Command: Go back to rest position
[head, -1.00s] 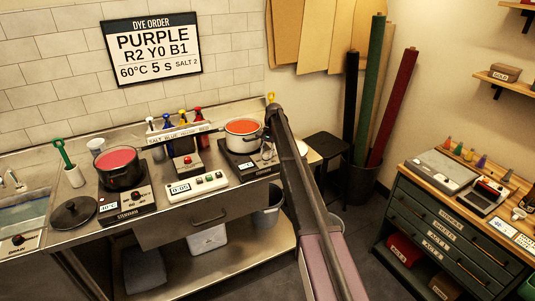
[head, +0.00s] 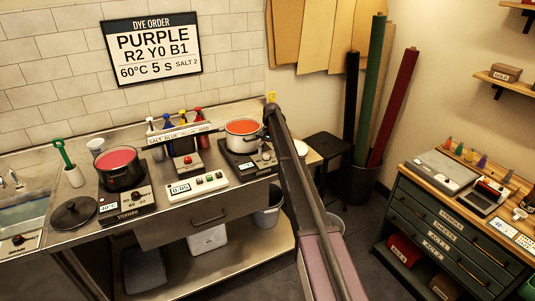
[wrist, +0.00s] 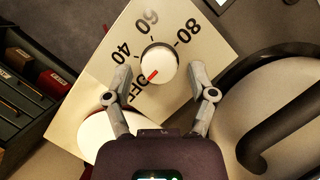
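My gripper (wrist: 158,73) is open in the wrist view, with one finger on each side of a round white knob (wrist: 158,62). I cannot tell if the fingers touch it. The knob's red mark points down-left, toward the OFF label, on a pale panel (wrist: 190,50) marked 40, 60 and 80. In the head view my arm reaches to the right hot plate (head: 240,168), where a white pot (head: 243,140) of orange-red liquid stands. The gripper itself is mostly hidden there behind my arm.
A dark pot (head: 120,180) of red liquid stands on the left hot plate (head: 128,205), beside a black lid (head: 73,213). A timer box (head: 196,186) and dye bottles (head: 183,119) sit between. Fabric rolls (head: 393,105) and a green drawer cabinet (head: 440,232) stand right.

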